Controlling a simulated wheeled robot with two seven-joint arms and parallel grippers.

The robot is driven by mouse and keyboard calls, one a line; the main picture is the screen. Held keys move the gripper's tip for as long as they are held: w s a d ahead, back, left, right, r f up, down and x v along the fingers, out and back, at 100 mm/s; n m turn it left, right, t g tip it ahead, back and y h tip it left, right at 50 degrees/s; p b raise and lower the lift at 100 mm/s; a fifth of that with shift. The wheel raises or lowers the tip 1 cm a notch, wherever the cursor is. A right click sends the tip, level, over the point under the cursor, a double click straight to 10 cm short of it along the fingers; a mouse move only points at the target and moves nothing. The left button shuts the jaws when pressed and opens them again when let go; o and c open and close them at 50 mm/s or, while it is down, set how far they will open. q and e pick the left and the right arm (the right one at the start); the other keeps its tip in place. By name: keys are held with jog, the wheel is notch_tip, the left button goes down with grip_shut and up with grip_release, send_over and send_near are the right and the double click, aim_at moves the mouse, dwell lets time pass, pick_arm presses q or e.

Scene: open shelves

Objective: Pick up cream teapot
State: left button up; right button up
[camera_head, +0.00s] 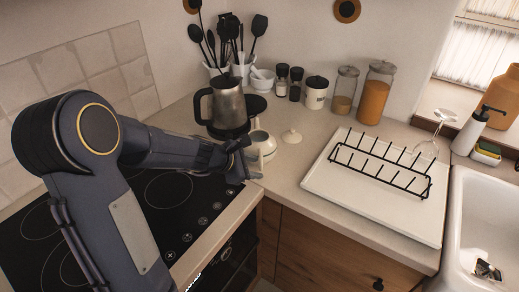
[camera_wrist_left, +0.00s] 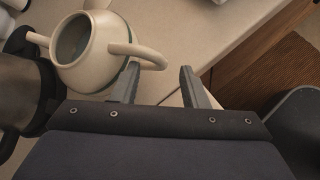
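The cream teapot (camera_head: 264,147) stands without its lid on the counter, just right of the metal kettle. My left gripper (camera_wrist_left: 160,72) is open there; the fingers are apart and not closed on the handle. Whether a finger touches the teapot is unclear. My right gripper is not in view.
The metal kettle (camera_head: 227,105) stands close left of the teapot. The black cooktop (camera_head: 150,200) lies under my left arm. A white tray with a black rack (camera_head: 380,165) is to the right. Jars (camera_head: 375,92) and utensils (camera_head: 240,45) stand at the back.

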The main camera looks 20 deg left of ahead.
pick_arm(q)
jog(key=shift+x, duration=0.85)
jog(key=shift+c, duration=0.4)
grip_shut()
jog(key=shift+r, duration=0.2)
dwell(0.3)
